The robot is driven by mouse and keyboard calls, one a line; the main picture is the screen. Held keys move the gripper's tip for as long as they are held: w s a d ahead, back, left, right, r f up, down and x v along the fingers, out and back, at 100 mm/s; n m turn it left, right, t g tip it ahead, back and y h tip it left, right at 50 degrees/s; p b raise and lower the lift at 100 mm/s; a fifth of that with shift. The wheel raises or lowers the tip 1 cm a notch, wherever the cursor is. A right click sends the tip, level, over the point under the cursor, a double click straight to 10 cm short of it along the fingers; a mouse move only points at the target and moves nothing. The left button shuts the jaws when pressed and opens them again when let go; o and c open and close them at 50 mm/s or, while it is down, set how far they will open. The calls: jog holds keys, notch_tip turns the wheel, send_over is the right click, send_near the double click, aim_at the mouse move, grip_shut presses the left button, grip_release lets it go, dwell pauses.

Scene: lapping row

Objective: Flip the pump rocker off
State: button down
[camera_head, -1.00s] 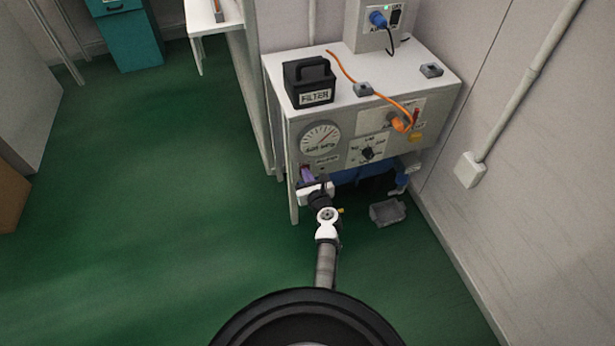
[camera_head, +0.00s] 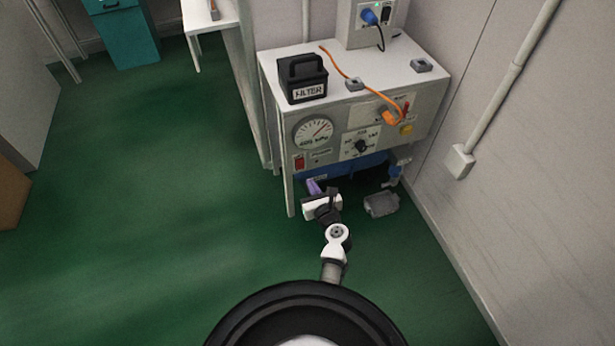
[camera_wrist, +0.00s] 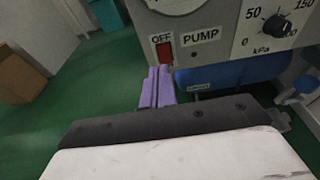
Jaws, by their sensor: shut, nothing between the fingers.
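The pump rocker (camera_head: 299,162) is a small red switch low on the left of the grey front panel. In the wrist view the red rocker (camera_wrist: 164,52) sits below the word OFF and left of the word PUMP. My gripper (camera_head: 313,185) is below the panel's lower edge, down and right of the rocker. Its purple fingers (camera_wrist: 158,84) are together and empty, pointing up toward the rocker in the wrist view. They overlap the rocker's lower edge there; I cannot tell whether they touch it. Which way the rocker is tipped is too small to tell.
The panel carries a gauge (camera_head: 314,132), a black kPa knob (camera_head: 361,146) and an orange fitting (camera_head: 391,118). A black FILTER box (camera_head: 303,80) stands on top. A blue tank (camera_head: 345,170) is under the panel and a grey container (camera_head: 381,205) is on the floor. Green floor is clear at left.

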jog(key=shift+r+v, duration=0.15)
jog(key=shift+v, duration=0.5)
jog(key=shift+r+v, duration=0.15)
jog(key=shift+v, duration=0.5)
jog(key=shift+w, duration=0.1)
